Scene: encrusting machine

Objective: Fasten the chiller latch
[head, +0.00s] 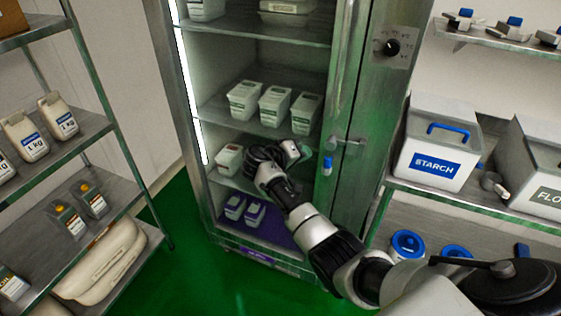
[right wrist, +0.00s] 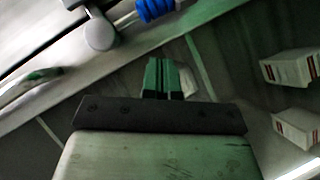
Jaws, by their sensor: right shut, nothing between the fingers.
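The chiller (head: 262,135) stands in the middle of the head view, with its glass front facing me. Its latch (head: 348,141) is a metal piece on the right edge of the door frame, with a blue grip (head: 327,165) hanging below its left end. My right gripper (head: 293,150) is in front of the glass, just left of the latch and apart from it. It is shut and empty. In the right wrist view its fingers (right wrist: 166,78) are together, below the blue grip (right wrist: 155,8) and a round metal knob (right wrist: 100,33). My left gripper is not in view.
White tubs (head: 275,105) stand on the chiller shelves behind the glass. A dial (head: 392,47) is on the panel at upper right. A starch bin (head: 437,150) sits on the right shelf. A metal rack (head: 95,125) stands at left. Green floor is clear between rack and chiller.

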